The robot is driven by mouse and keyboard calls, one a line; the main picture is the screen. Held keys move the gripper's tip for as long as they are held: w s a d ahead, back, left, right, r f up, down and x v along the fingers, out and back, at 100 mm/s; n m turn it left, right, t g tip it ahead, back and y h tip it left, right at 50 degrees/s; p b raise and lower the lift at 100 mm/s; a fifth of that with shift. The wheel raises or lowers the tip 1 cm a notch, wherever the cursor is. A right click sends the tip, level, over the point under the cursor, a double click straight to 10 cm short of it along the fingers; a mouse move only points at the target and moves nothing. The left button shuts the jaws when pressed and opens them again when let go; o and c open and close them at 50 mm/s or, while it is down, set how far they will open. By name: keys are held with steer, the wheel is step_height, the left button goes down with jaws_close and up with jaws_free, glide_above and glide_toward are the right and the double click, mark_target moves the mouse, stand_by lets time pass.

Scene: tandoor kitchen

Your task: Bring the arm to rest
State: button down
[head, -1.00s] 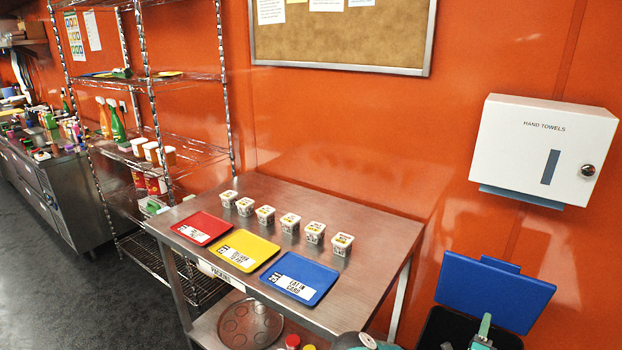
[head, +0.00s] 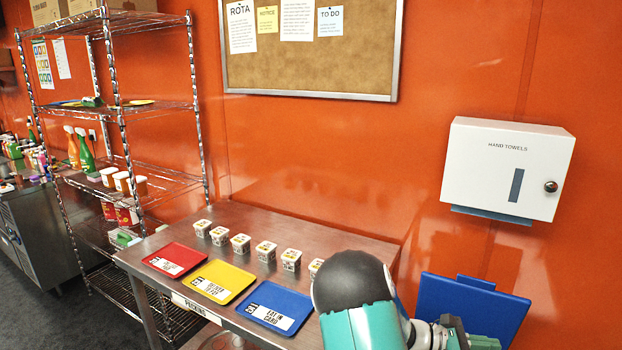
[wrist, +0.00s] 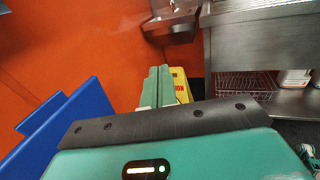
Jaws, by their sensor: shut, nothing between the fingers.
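My arm, teal with a dark rounded joint, rises at the lower right of the head view, in front of the steel table's right end. It covers part of the row of white tubs. My gripper (wrist: 159,82) shows in the wrist view with its two green fingers together and nothing between them. It points away over the floor, apart from any surface as far as I can see. In the head view the gripper's fingertips cannot be made out clearly.
The steel table (head: 345,240) holds a red tray (head: 175,260), yellow tray (head: 219,283), blue tray (head: 274,307) and several tubs (head: 240,243). A blue bin lid (head: 470,305) stands right of my arm. A yellow sign (wrist: 181,84) lies beyond the fingers.

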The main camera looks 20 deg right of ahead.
steer(key=s+a+r+m+t+y, duration=0.1)
steer(key=a+r+m+t+y, duration=0.3)
steer(key=a, duration=1)
steer(key=s+a+r+m+t+y, duration=0.2)
steer(key=a+r+t+y, duration=0.3)
steer(key=a, duration=0.9)
steer(key=s+a+r+m+t+y, duration=0.2)
steer(key=a+r+m+t+y, duration=0.3)
steer(key=a, duration=0.9)
steer(key=shift+s+r+m+y, duration=0.3)
steer(key=shift+r+y, duration=0.4)
steer(key=shift+r, duration=0.25)
steer(key=shift+d, duration=0.15)
